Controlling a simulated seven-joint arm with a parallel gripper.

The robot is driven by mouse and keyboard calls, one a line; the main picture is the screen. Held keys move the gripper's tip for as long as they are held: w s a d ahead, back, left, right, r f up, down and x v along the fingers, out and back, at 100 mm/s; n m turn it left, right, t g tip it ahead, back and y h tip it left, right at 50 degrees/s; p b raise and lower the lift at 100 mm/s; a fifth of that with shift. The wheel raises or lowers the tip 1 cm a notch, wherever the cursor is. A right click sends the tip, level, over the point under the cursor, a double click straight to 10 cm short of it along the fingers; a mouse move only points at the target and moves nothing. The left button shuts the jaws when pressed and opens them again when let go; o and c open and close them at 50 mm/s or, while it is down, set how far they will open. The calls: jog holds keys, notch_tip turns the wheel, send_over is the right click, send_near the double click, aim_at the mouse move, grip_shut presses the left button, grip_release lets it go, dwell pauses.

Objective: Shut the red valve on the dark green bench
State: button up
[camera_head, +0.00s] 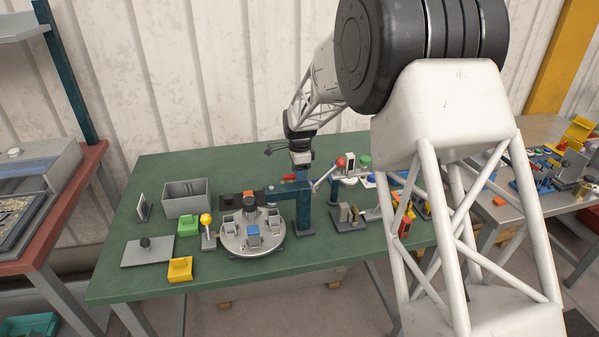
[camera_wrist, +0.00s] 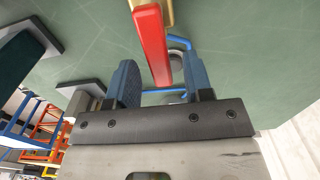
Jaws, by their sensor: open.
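The red valve handle (camera_wrist: 152,42) is a flat red lever with a brass-coloured part at its top edge in the wrist view. In the head view, a small red piece that looks like it (camera_head: 289,177) lies on the dark green bench (camera_head: 340,280), beside the end of my arm. My gripper (camera_wrist: 160,64) is open. Its two blue fingers stand on either side of the lever's lower end, with a gap on both sides. I cannot tell how deep the lever sits between them. The valve body is mostly cut off.
A blue press (camera_head: 303,205) with a red-knobbed lever stands close by. A round grey turntable (camera_head: 262,240), a grey bin (camera_head: 186,197) and a yellow-knobbed lever (camera_head: 207,222) are to its left. My arm hides part of the right side.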

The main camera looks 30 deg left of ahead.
jog(key=shift+c, duration=0.3)
grip_shut()
